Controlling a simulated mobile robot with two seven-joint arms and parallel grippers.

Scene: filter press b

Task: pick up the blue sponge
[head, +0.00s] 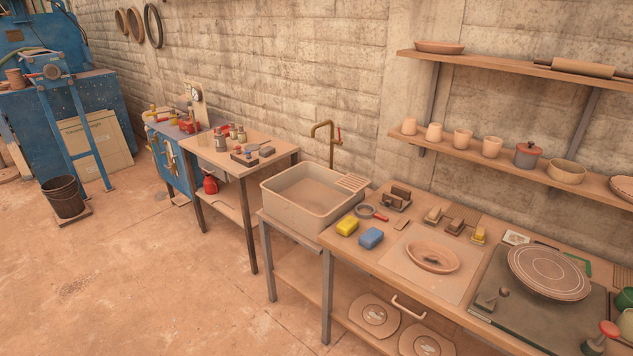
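The blue sponge (371,238) lies flat near the front edge of the wooden workbench (384,262), to the right of the sink. A yellow sponge (347,226) lies just to its left and slightly farther back, with a small gap between them. Neither of my grippers shows in the head view. The blue sponge is in full view with nothing on top of it.
A sink (311,197) stands left of the sponges. A clay dish (432,257) on a pale board lies to their right. A red-handled round tool (370,212) and small brushes (433,216) lie behind. Open floor (170,290) spreads in front of the benches.

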